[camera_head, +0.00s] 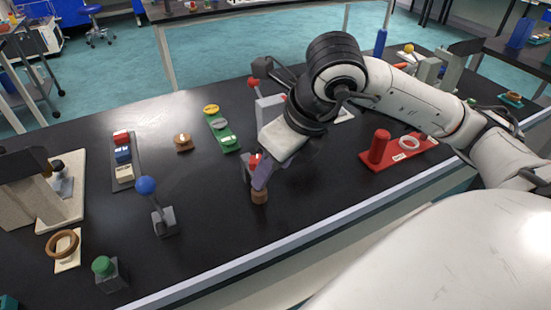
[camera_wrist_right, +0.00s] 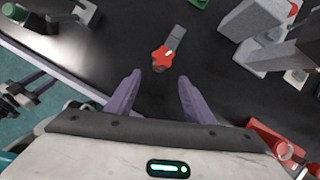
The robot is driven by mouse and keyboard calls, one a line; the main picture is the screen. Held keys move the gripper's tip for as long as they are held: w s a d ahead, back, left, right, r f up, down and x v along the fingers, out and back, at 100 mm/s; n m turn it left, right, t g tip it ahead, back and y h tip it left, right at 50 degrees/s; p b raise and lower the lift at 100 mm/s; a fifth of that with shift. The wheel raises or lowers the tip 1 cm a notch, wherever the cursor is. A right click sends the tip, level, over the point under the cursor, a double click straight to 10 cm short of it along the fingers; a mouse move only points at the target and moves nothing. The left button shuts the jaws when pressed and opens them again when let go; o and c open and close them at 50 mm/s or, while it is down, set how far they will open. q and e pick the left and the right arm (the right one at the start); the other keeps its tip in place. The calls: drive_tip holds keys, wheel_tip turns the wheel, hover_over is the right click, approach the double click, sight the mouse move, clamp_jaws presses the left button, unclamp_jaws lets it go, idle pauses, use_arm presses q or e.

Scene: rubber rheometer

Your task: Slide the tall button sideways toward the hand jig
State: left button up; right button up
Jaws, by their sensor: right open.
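A small brown cylinder (camera_head: 259,196), likely the tall button, stands on the black bench just below my right gripper (camera_head: 261,178). In the right wrist view a little of its brown side (camera_wrist_right: 158,68) shows beside a red star-shaped knob (camera_wrist_right: 164,55) on a grey block. My right gripper (camera_wrist_right: 158,88) is open, its purple fingers apart and empty, with the brown piece just beyond the tips. The red knob is partly hidden by the gripper in the head view. I cannot tell for sure which piece is the hand jig. My left gripper is not in view.
A blue-ball lever (camera_head: 146,186), a green button (camera_head: 103,266) and a wooden button (camera_head: 183,142) stand left. A green strip (camera_head: 221,132) lies behind. A red fixture (camera_head: 379,147) stands right.

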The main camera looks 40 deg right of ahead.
sight(259, 194)
drive_tip(key=x, duration=0.9)
drive_tip(key=shift+w+f, duration=0.1)
drive_tip(key=shift+f, duration=0.25)
drive_tip(key=shift+c, duration=0.2)
drive_tip(key=c, duration=1.1)
